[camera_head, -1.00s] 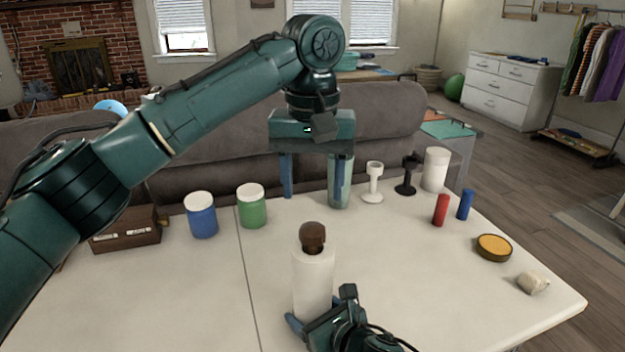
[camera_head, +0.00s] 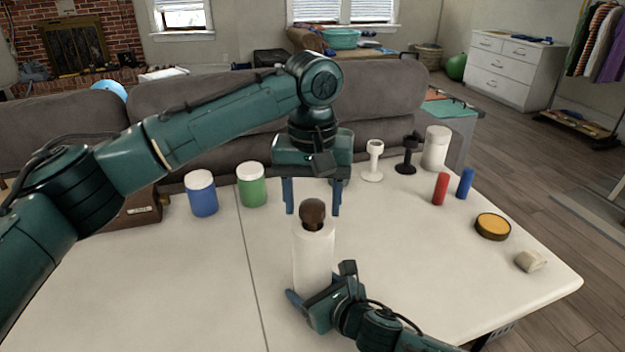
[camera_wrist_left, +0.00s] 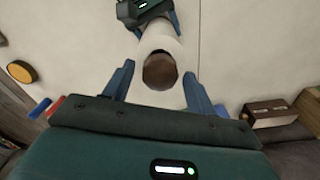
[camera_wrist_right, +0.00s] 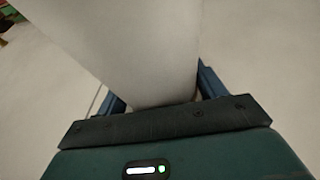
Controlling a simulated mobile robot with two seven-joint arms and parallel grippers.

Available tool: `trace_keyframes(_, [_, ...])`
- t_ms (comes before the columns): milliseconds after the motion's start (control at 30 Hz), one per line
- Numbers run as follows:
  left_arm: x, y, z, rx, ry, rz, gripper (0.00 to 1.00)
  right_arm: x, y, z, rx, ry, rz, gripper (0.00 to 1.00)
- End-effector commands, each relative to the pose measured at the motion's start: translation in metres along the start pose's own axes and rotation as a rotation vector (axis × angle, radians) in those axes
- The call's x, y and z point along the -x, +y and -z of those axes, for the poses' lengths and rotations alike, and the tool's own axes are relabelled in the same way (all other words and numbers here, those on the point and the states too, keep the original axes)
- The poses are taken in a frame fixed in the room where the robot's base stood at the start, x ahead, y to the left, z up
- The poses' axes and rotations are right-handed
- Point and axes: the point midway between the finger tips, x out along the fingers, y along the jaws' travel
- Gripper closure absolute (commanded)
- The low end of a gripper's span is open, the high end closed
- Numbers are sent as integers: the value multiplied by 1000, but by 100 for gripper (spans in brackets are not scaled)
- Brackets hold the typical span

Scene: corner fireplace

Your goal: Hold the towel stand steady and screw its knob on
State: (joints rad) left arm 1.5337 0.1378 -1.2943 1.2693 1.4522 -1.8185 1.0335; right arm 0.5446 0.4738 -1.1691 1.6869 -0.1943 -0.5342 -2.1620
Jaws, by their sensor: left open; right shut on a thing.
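The towel stand stands upright on the table as a tall white roll (camera_head: 313,262) with a round dark brown knob (camera_head: 313,213) at its top. How tightly the knob sits cannot be told. My right gripper (camera_head: 320,286) is shut on the roll near its base; in the right wrist view the white roll (camera_wrist_right: 130,45) fills the space between the fingers. My left gripper (camera_head: 312,208) is open and points down at the top of the stand. In the left wrist view the knob (camera_wrist_left: 160,72) lies between the spread fingers, with a gap on each side.
A blue jar (camera_head: 202,196) and a green jar (camera_head: 251,186) stand at the back left. A white cup (camera_head: 374,160), black cup (camera_head: 407,155) and white cylinder (camera_head: 436,149) stand behind. Red (camera_head: 440,189) and blue (camera_head: 465,184) cylinders and a yellow-topped tin (camera_head: 492,226) are right. The front left is clear.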

Motion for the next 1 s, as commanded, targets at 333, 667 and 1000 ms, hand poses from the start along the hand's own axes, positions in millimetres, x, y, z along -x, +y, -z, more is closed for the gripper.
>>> trace_keyframes(333, [-5, 0, 0, 0, 0, 0, 44, 0, 0, 0, 0, 1, 0, 94])
trace_keyframes(667, [-5, 0, 0, 0, 0, 0, 69, 0, 0, 0, 0, 1, 0, 94])
trace_keyframes(1000, [-5, 0, 0, -13, 0, -1, 89, 0, 0, 0, 0, 1, 0, 94])
